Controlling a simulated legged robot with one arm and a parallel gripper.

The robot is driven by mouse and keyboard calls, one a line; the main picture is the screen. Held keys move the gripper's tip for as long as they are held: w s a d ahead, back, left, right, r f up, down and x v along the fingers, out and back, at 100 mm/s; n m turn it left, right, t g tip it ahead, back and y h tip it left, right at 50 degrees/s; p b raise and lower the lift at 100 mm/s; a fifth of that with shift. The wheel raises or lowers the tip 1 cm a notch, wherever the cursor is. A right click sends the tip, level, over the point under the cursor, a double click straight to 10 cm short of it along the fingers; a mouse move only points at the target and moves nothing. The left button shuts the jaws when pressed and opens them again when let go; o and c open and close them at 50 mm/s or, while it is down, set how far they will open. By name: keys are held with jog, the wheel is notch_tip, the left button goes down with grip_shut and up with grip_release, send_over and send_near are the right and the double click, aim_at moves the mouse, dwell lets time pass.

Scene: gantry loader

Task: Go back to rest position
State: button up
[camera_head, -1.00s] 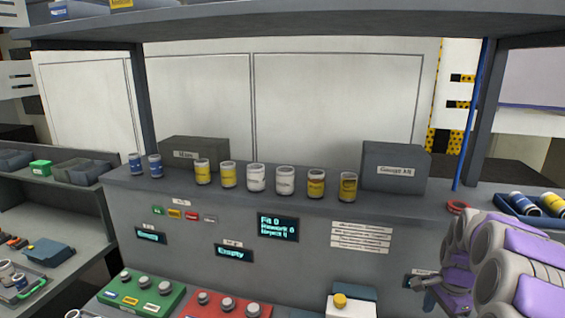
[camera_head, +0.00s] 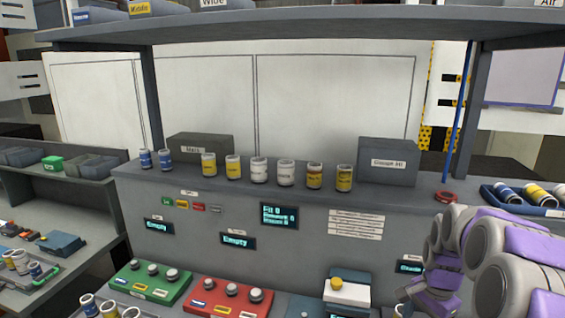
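My arm (camera_head: 500,255), grey with purple panels, fills the lower right of the head view. It is folded in front of the right end of the console (camera_head: 150,200). Its lower end (camera_head: 425,295) sits beside a small display near the bottom edge. The gripper fingers cannot be made out clearly, so whether they are open or shut does not show. No held object is visible.
Below are a green tray (camera_head: 150,284), a red tray (camera_head: 228,298) and a yellow-button box (camera_head: 347,291). A tray of cans (camera_head: 525,198) lies at right. An upper shelf (camera_head: 300,22) spans overhead.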

jog(key=s+a+r+n, duration=0.4)
jog(key=s+a+n, duration=0.3)
jog(key=s+a, duration=0.6)
jog(key=s+a+f+n, duration=0.1)
jog(key=s+a+n, duration=0.1)
jog(key=s, duration=0.6)
jog(key=s+a+f+n+g, duration=0.1)
jog(key=s+a+n, duration=0.2)
jog(key=s, duration=0.5)
jog(key=shift+s+n+g, duration=0.3)
jog(key=shift+s+n, duration=0.05)
jog(key=shift+n, duration=0.35)
